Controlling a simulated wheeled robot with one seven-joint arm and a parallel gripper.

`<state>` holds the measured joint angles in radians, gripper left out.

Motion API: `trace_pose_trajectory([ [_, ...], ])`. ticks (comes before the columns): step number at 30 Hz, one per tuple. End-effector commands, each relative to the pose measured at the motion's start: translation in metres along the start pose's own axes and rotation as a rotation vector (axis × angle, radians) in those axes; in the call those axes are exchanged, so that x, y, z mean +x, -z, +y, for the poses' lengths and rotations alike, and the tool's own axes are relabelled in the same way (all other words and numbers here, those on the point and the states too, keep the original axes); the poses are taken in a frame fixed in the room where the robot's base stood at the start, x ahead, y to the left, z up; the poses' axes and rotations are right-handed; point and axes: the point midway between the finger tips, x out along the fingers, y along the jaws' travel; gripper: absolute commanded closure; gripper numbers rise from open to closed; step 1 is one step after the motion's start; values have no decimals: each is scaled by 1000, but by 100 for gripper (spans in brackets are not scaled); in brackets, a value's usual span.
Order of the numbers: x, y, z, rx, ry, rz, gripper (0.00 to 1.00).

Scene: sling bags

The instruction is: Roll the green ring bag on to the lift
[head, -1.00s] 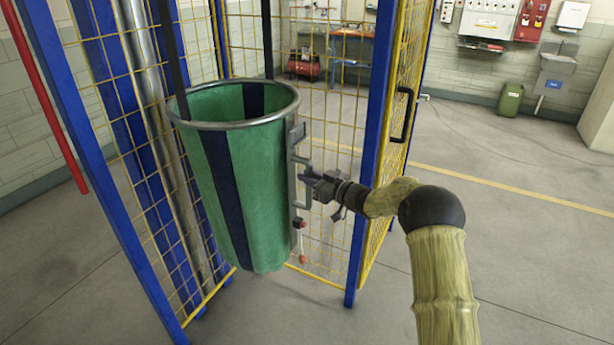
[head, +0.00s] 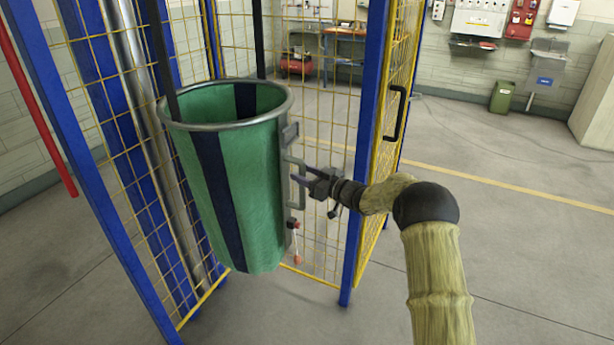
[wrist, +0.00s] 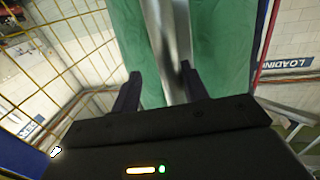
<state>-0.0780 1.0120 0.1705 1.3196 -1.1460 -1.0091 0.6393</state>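The green ring bag (head: 262,185), green with dark blue stripes, hangs upright by black straps from its metal rim ring. It is within the front opening of a cage with blue posts and yellow mesh (head: 115,150), which looks like the lift. A grey metal handle (head: 300,172) sits on the bag's right side. My gripper (head: 302,174) is just right of this handle, fingers pointing at it. In the wrist view my gripper (wrist: 158,82) is open, its two fingers apart, with the bag (wrist: 222,45) and a grey metal strip beyond them. Contact with the handle cannot be told.
A yellow mesh door (head: 388,130) with a black handle stands open right of the bag, close to my arm. A blue post (head: 366,150) stands just behind my gripper. The floor to the right is clear up to a green bin (head: 503,97).

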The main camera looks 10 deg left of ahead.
Motion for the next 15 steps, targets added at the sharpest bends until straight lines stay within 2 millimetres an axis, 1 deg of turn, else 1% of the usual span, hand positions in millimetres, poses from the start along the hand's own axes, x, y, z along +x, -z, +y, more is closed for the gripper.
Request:
trace_pose_trajectory([
  [1,-2,0,3,-1,-7,-1,61],
  [5,-10,-2,3,0,-7,-3,61],
  [8,-23,-2,4,0,-9,-4,61],
  [15,-65,-2,0,-1,-3,-4,61],
])
